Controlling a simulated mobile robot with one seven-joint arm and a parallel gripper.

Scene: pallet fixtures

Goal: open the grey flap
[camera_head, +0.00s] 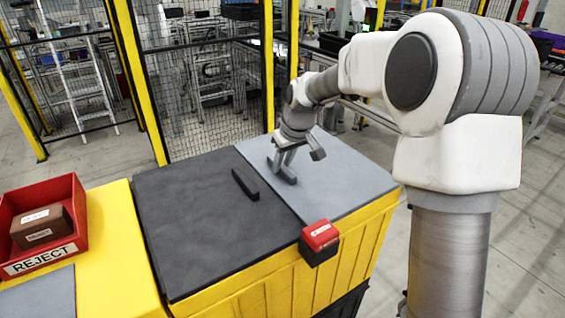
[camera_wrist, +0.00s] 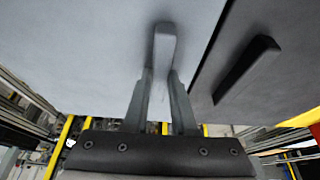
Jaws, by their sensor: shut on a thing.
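The grey flap (camera_head: 335,180) is the lighter panel on the right half of the yellow cabinet's top. It lies flat, level with the dark panel beside it. Its bar handle (camera_head: 289,176) stands up from the surface and shows end-on in the wrist view (camera_wrist: 165,45). My gripper (camera_head: 281,158) reaches down to this handle. In the wrist view its two fingers (camera_wrist: 161,78) are on either side of the handle, shut on it. The fingers hide part of the handle.
A dark flap (camera_head: 190,230) with a black handle (camera_head: 245,184) lies left of the grey one. A red and black block (camera_head: 319,242) sits at the cabinet's front edge. A red REJECT bin (camera_head: 77,215) holding a brown box (camera_head: 40,227) stands left. Yellow-framed fencing (camera_head: 138,80) is behind.

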